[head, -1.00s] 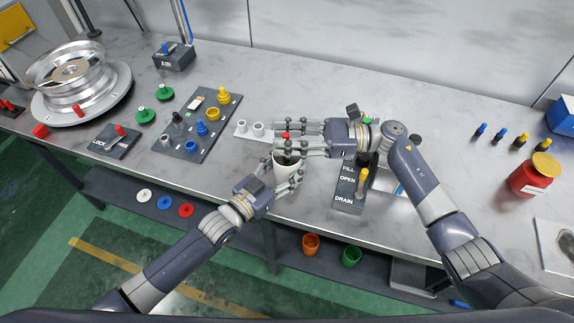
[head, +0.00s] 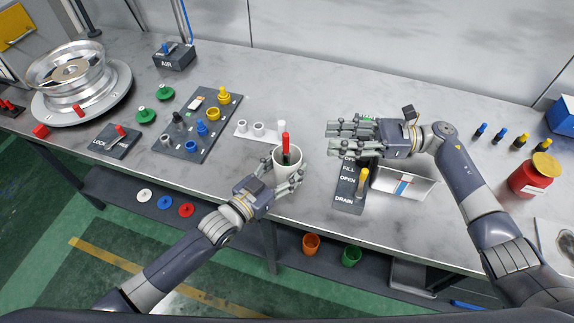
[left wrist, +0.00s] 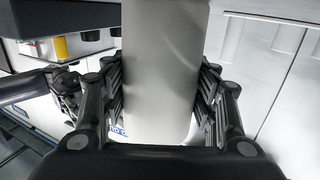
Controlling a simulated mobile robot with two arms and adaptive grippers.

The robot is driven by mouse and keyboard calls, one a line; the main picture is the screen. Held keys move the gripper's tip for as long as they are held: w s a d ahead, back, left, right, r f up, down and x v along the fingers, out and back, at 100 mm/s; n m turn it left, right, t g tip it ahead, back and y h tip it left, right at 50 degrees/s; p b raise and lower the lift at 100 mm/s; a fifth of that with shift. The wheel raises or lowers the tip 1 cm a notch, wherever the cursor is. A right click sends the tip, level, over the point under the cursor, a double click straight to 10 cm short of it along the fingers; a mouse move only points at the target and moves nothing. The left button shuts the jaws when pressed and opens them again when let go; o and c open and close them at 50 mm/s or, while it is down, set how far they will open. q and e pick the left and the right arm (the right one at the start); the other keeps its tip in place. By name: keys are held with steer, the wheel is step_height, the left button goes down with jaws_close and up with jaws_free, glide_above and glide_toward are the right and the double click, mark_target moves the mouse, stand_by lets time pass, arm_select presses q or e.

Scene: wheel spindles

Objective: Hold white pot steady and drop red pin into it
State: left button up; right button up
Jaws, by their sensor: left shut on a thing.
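The white pot (head: 288,168) stands upright near the front edge of the bench. My left gripper (head: 284,184) is shut on its lower part from the front. In the left wrist view the pale pot wall (left wrist: 160,70) fills the gap between the fingers. The red pin (head: 286,143) stands in the pot's mouth, its upper part above the rim. Something dark green shows beside it inside the pot; the pot's bottom is hidden. My right gripper (head: 329,129) is apart from the pot, to its right, with nothing seen in it. Its finger gap is hard to judge.
A white rack (head: 243,132) and a white pin (head: 281,127) are behind the pot. A dark FILL/OPEN/DRAIN panel (head: 346,190) with a yellow lever is right of it. A dark peg board (head: 190,150) is left.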

arm_select(q)
steer(key=o, duration=1.1)
steer(key=shift+o, duration=0.2)
steer(key=v, duration=1.2)
steer(key=shift+f, duration=0.1)
